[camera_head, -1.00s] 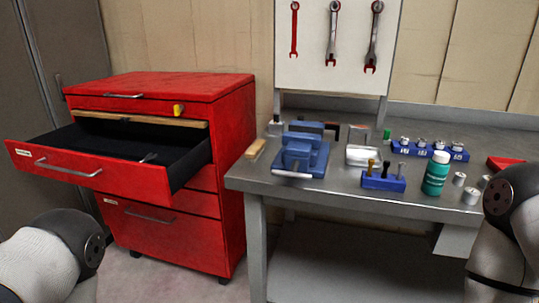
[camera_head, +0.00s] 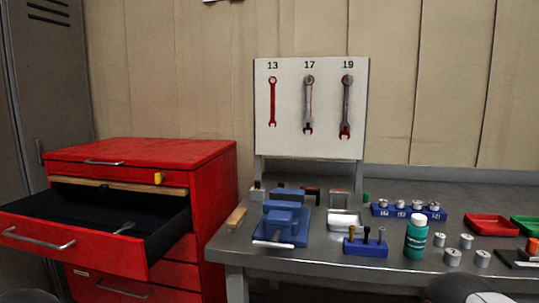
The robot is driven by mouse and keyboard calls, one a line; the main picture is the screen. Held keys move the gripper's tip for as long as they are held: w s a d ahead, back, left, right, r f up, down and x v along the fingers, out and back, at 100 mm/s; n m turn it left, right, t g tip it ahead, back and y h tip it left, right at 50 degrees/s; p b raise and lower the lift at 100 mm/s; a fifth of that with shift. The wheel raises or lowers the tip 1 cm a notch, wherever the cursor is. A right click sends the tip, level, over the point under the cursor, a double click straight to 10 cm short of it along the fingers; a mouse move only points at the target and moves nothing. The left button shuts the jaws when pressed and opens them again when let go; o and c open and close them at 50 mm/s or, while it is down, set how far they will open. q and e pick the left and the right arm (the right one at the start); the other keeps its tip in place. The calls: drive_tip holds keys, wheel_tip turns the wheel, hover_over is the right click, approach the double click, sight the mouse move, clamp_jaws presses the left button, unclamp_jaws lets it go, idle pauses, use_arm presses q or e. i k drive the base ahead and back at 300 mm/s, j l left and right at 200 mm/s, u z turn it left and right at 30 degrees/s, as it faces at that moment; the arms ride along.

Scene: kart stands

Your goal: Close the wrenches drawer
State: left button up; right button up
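The red tool cabinet (camera_head: 215,188) stands at the left. One upper drawer (camera_head: 75,254) is pulled far out, with a black inside and a bar handle (camera_head: 38,240) on its front. A small wrench-like tool (camera_head: 123,227) lies in it. The label on this drawer is not readable now. The drawers below and the top one look shut. Neither gripper shows; only parts of my arms are at the bottom edge.
A grey workbench (camera_head: 225,248) stands right of the cabinet, bearing a blue vise (camera_head: 283,220), a green bottle (camera_head: 416,238), blue holders and trays. A white board (camera_head: 291,140) with three wrenches stands behind. A grey locker (camera_head: 50,85) is at the far left.

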sight(72, 223)
drive_tip(key=u, duration=1.3)
